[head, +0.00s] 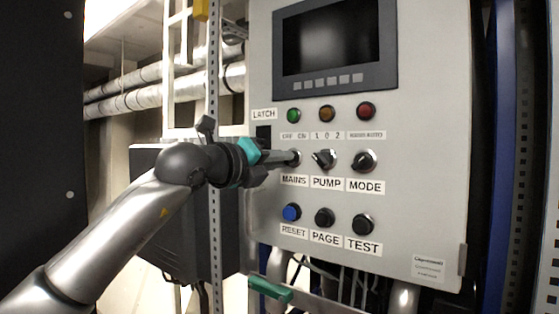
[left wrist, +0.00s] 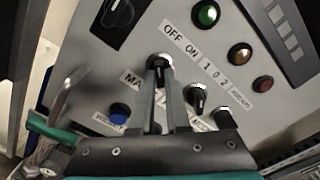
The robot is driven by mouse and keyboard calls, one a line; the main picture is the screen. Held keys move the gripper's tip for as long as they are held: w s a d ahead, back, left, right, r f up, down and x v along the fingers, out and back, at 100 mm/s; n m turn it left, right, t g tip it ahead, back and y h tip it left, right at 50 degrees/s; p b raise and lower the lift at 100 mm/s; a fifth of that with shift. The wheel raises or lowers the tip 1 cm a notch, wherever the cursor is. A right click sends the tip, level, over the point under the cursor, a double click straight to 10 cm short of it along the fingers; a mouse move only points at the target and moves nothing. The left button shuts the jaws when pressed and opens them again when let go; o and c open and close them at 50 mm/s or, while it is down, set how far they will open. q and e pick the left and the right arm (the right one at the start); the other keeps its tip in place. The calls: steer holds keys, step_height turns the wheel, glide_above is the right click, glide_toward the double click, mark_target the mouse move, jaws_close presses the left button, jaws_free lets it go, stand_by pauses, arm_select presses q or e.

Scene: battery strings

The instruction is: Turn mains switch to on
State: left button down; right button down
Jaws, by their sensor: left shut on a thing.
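The mains switch (head: 296,157) is a small black rotary knob with a silver collar on the grey control panel (head: 420,180), above its MAINS label and below the OFF ON label. It also shows in the left wrist view (left wrist: 158,60). My left gripper (head: 287,158) reaches it from the left, its two fingers shut on the knob. In the left wrist view the fingertips (left wrist: 163,76) lie on either side of the knob's grip. The fingers hide part of the knob, so I cannot tell clearly which mark it points to. My right gripper is not in view.
The pump switch (head: 325,158) and mode switch (head: 364,160) stand to the right in the same row. Green, amber and red lamps (head: 327,114) are above. The blue reset button (head: 291,212) is below. A teal handle (head: 271,289) sits under the panel.

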arm_select(q)
steer(key=shift+a+m+b, duration=0.1)
steer(key=shift+m+b, duration=3.4)
steer(key=shift+m, duration=5.4)
steer(key=c, duration=0.9)
jaws_free()
steer(key=shift+s, duration=0.1)
